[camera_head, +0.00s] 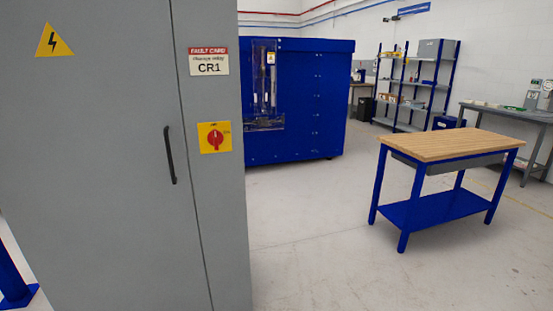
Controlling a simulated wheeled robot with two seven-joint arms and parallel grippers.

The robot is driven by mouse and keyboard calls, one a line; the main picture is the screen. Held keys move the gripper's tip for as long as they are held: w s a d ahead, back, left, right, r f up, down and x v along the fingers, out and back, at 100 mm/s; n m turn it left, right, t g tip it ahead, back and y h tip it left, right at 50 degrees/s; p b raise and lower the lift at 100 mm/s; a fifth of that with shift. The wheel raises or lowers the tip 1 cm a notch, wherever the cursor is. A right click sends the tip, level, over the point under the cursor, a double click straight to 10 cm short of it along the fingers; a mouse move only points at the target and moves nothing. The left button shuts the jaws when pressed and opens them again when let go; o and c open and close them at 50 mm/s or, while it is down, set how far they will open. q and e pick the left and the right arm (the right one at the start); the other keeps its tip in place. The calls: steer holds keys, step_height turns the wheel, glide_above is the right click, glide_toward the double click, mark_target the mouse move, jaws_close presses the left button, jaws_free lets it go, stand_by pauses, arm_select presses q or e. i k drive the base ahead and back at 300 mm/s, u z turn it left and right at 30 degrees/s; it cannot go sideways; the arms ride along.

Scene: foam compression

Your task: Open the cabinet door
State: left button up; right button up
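The grey cabinet (221,200) fills the left side of the head view. Its door (100,180) is shut, with a thin vertical seam on its right side. A black vertical bar handle (170,155) is on the door near that seam. A yellow warning triangle (54,41) is at the door's upper left. To the right of the seam are a card (208,62) reading CR1 and a red rotary switch (215,139) on a yellow plate. Neither of my grippers is in view.
A blue machine (295,105) stands behind the cabinet. A workbench (450,145) with a wooden top and blue legs is at the right. Shelves (415,85) and a grey side table (510,112) are farther back. The floor (320,240) between cabinet and workbench is clear.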

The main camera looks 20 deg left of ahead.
mark_target(97, 199)
steer(key=u, duration=1.4)
steer(key=k, duration=0.5)
steer(key=z, duration=1.15)
steer(key=i, duration=1.2)
steer(key=u, duration=0.3)
